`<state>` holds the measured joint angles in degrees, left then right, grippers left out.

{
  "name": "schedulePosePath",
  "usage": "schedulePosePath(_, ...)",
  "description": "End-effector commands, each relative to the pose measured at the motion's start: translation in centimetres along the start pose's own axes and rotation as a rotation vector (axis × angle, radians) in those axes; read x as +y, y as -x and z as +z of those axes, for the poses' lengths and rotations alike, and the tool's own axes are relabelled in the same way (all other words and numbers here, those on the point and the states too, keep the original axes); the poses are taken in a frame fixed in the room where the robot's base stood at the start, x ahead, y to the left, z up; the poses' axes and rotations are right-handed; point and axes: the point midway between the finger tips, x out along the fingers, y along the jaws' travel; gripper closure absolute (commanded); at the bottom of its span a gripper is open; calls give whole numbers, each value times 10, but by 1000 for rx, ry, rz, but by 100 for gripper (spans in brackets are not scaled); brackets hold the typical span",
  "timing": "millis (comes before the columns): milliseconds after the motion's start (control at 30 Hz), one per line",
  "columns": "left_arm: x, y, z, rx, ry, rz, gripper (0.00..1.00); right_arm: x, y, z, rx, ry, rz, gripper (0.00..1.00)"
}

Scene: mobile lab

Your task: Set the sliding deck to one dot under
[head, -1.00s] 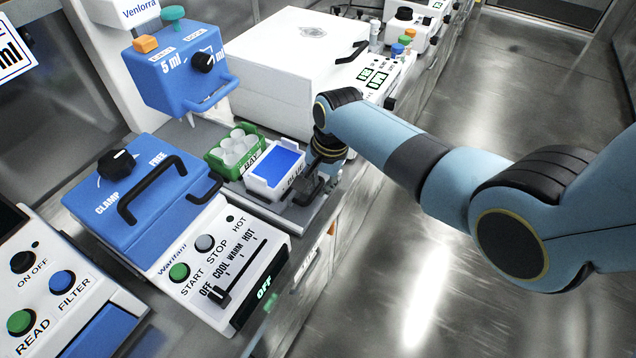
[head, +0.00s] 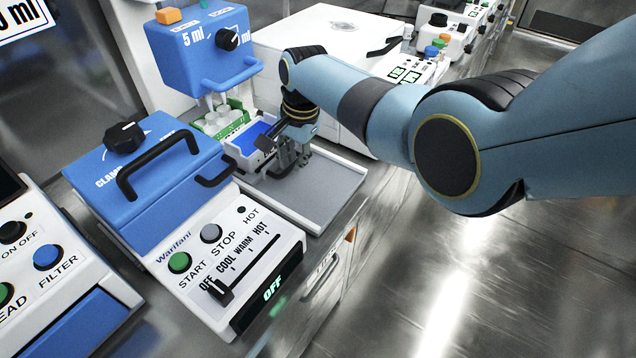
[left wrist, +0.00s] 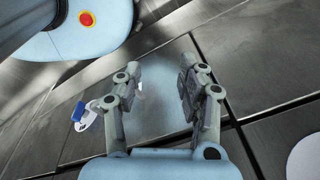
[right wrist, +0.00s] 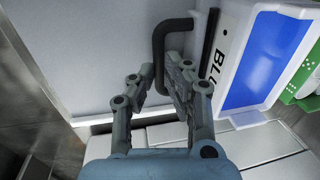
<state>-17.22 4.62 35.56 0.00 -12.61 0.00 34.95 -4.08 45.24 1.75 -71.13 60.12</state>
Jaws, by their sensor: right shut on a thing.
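The sliding deck (head: 245,170) is a pale plate under the blue dispenser head (head: 200,50). It carries a green rack of white cups (head: 234,107), partly under the head, and a white tray with a blue inside (head: 228,155). My right gripper (head: 280,160) is at the deck's right side, beside the blue tray. In the right wrist view my right gripper (right wrist: 170,75) is shut on a bent black handle (right wrist: 160,35) next to the blue tray (right wrist: 255,60). I cannot make out the deck's dot marks. My left gripper (left wrist: 165,78) is open and empty above the floor.
A bare grey base plate (head: 325,185) lies to the right of the deck. A blue-lidded heater (head: 145,190) stands in front, and a white box machine (head: 320,40) stands behind. The floor (head: 520,270) at right is clear.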

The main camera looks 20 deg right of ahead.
Motion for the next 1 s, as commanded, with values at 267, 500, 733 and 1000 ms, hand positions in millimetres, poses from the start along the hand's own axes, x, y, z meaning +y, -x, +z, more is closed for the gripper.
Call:
schedulePosePath(267,4,-48,7,-4,0,0,60,-41,-13,0,-1,1,0,100)
schedulePosePath(500,5,-57,9,-6,0,0,60,-53,-12,0,-1,0,1,100)
schedulePosePath(733,5,-56,9,-6,0,0,60,-53,-10,0,-2,0,2,100)
schedulePosePath(1000,5,-56,9,-6,0,0,60,-53,-10,0,-1,0,1,79)
